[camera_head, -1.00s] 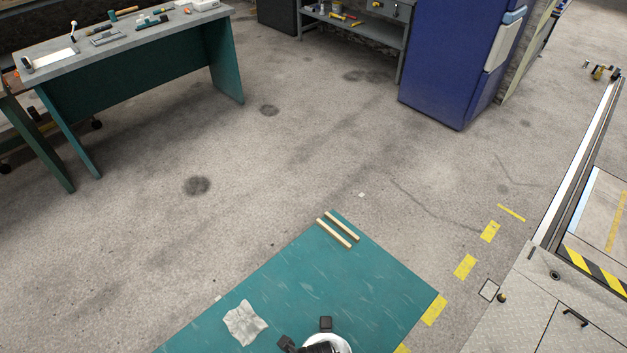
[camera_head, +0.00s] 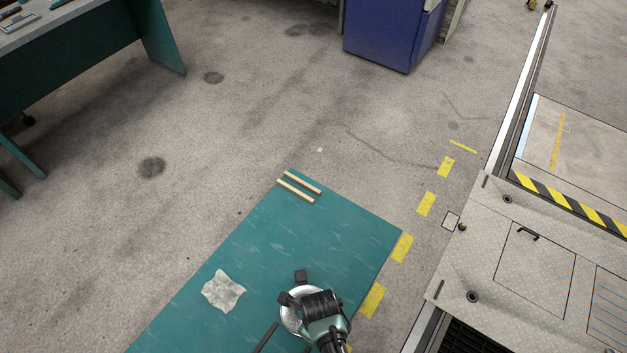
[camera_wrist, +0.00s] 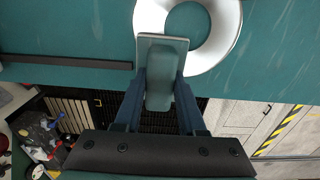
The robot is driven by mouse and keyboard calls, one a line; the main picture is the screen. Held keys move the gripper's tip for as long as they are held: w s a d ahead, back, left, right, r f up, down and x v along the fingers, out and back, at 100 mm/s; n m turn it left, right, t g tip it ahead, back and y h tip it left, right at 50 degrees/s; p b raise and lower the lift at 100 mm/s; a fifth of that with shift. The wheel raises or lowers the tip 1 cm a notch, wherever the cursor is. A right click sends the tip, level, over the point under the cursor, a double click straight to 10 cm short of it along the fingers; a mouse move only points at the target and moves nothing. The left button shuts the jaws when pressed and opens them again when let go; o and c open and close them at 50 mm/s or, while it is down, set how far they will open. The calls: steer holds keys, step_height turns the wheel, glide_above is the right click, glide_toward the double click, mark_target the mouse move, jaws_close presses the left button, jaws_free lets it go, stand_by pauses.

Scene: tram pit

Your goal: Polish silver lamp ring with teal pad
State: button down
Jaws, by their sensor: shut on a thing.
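The silver lamp ring (camera_head: 289,320) lies on the teal bench top, partly hidden under my arm in the head view. In the wrist view the ring (camera_wrist: 226,50) shows as a bright, broad band with teal surface through its hole. My gripper (camera_wrist: 162,82) is shut on the teal pad (camera_wrist: 163,41), a flat plate with a thick grip between the fingers. The pad overlaps the ring's near left rim in the wrist view; I cannot tell whether they touch. In the head view my wrist hides the fingers and pad.
A crumpled cloth (camera_head: 223,291) and two wooden strips (camera_head: 299,188) lie on the teal bench top (camera_head: 250,250). A metal-plated platform (camera_head: 480,250) is at right.

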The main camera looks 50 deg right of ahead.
steer(key=shift+s+d, duration=0.35)
steer(key=shift+d, duration=0.1)
steer(key=shift+w+d, duration=0.4)
steer(key=shift+w, duration=0.1)
stand_by(0.3)
